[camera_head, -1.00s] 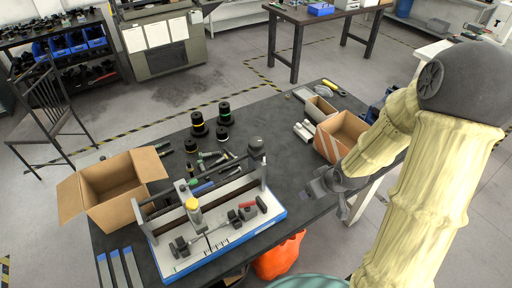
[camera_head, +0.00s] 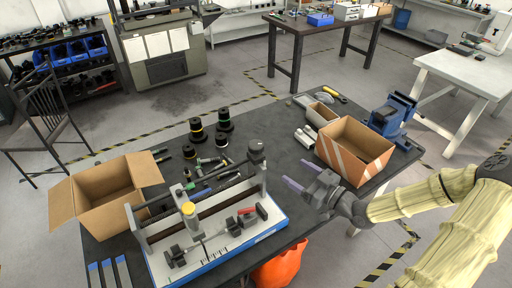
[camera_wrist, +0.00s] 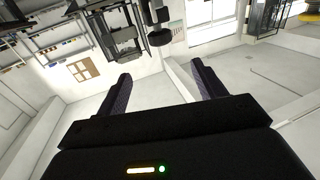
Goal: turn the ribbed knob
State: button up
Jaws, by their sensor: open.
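The tensile frame stands on a white base with a blue edge (camera_head: 222,254) at the front of the dark table. A dark round knob (camera_head: 256,149) tops its far right post; its ribs are too small to make out. A yellow-topped cylinder (camera_head: 188,210) stands at the frame's near left part. I cannot tell for certain which is the ribbed knob. My gripper (camera_head: 301,176) is to the right of the frame, above the table's right part, with its jaws apart and empty, pointing left. In the wrist view my gripper's two fingers (camera_wrist: 160,76) are spread, with nothing between them.
An open cardboard box (camera_head: 354,150) and a blue vise (camera_head: 394,115) are behind and right of my gripper. Another open box (camera_head: 104,197) stands at the left. Black spools (camera_head: 197,130) and loose tools lie behind the frame. An orange bag (camera_head: 280,266) is below the table edge.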

aim_at(262, 150)
jog(key=p+x, duration=0.5)
jog(key=x, duration=1.1)
jog(key=shift+w+a, duration=0.1)
jog(key=shift+a, duration=0.05)
jog(key=shift+w+a, duration=0.4)
jog(key=c, duration=1)
